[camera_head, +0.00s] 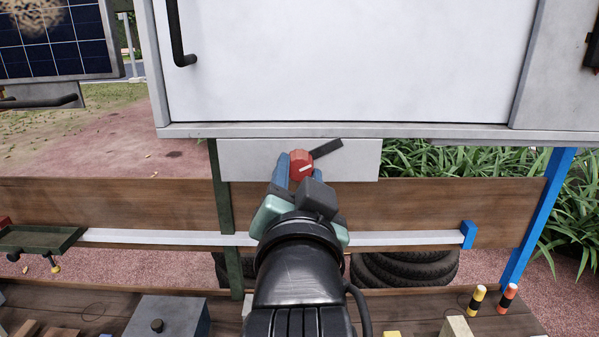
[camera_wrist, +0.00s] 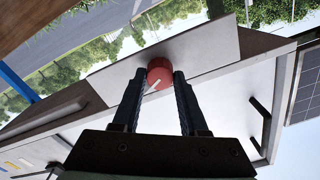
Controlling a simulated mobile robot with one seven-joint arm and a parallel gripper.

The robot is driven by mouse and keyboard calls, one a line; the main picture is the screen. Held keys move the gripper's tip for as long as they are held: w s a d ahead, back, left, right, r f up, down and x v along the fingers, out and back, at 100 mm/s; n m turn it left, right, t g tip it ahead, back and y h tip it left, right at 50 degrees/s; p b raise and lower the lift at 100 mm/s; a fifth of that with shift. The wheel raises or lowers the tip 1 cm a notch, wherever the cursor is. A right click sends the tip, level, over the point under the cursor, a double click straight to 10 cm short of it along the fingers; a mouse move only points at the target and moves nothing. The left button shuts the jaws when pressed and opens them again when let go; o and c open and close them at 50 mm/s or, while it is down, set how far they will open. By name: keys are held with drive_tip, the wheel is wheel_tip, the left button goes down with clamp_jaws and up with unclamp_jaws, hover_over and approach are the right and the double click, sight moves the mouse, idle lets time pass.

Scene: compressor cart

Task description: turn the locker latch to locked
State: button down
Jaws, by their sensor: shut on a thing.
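The locker latch has a red round knob (camera_head: 300,159) with a white line on its face, on a pale grey plate (camera_head: 250,160) below the white locker door (camera_head: 340,60). A dark flat bar (camera_head: 327,149) sticks out from behind the knob, tilted up to the right in the head view. My gripper (camera_head: 299,173) is shut on the knob, one finger on each side. In the wrist view the knob (camera_wrist: 160,69) sits between the fingertips of my gripper (camera_wrist: 160,76). My gripper hides the knob's lower part in the head view.
A wooden board (camera_head: 400,208) with a pale rail (camera_head: 400,239) runs below the plate. A grey box (camera_head: 158,318) stands on the wooden deck at lower left. Yellow and red pegs (camera_head: 508,296) stand at lower right. A blue post (camera_head: 541,215) rises at the right.

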drive_tip(key=n, duration=0.6)
drive_tip(key=shift+r+n, duration=0.1)
drive_tip(key=shift+n, duration=0.2)
drive_tip(key=n, duration=0.6)
idle(0.4)
drive_tip(key=shift+c, duration=2.2)
unclamp_jaws()
